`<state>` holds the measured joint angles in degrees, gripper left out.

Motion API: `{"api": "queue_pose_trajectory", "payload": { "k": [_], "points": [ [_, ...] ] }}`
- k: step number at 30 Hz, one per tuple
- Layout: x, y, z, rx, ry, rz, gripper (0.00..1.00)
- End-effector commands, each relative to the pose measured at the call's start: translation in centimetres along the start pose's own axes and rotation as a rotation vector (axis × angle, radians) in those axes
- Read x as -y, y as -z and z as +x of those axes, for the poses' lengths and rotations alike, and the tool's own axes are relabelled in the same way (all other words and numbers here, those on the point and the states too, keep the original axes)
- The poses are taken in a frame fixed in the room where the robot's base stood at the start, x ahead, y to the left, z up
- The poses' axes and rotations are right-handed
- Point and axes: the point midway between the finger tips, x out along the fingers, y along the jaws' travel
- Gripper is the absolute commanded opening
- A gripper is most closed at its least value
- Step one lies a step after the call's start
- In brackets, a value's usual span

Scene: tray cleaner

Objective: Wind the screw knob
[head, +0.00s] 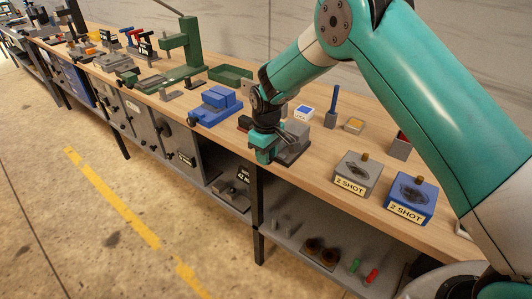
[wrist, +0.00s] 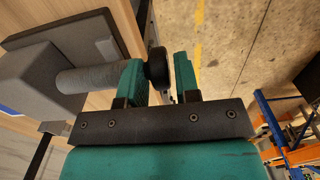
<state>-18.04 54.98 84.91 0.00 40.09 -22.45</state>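The screw knob (wrist: 156,66) is a dark round piece at the end of a thick grey screw shaft (wrist: 88,78) in the wrist view. The shaft comes out of a grey block (wrist: 28,77). In the head view the grey device (head: 294,147) stands at the bench's front edge, partly hidden by my gripper (head: 267,150). In the wrist view my gripper's two green fingers (wrist: 160,84) are apart, with the knob between them. The left finger overlaps the shaft end beside the knob. A narrow gap shows between the knob and the right finger.
The wooden bench (head: 323,168) holds a blue vise-like device (head: 216,106) to the left and two boxes labelled "2 SHOT", one grey (head: 357,176) and one blue (head: 411,202), to the right. A green press (head: 187,48) stands farther left. The floor in front (head: 110,210) is clear.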

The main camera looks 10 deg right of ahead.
Motion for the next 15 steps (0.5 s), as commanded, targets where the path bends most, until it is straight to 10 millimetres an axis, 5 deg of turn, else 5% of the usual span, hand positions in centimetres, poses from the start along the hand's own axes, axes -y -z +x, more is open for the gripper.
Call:
{"api": "queue_pose_trajectory", "payload": {
  "k": [3,7,15],
  "points": [
    [0.00,0.00,-0.01,0.000,0.000,0.000,0.28],
    [0.01,0.00,-0.02,0.000,0.000,0.000,0.00],
    [0.02,-0.04,0.08,-0.015,0.000,0.000,0.00]
  ]
}}
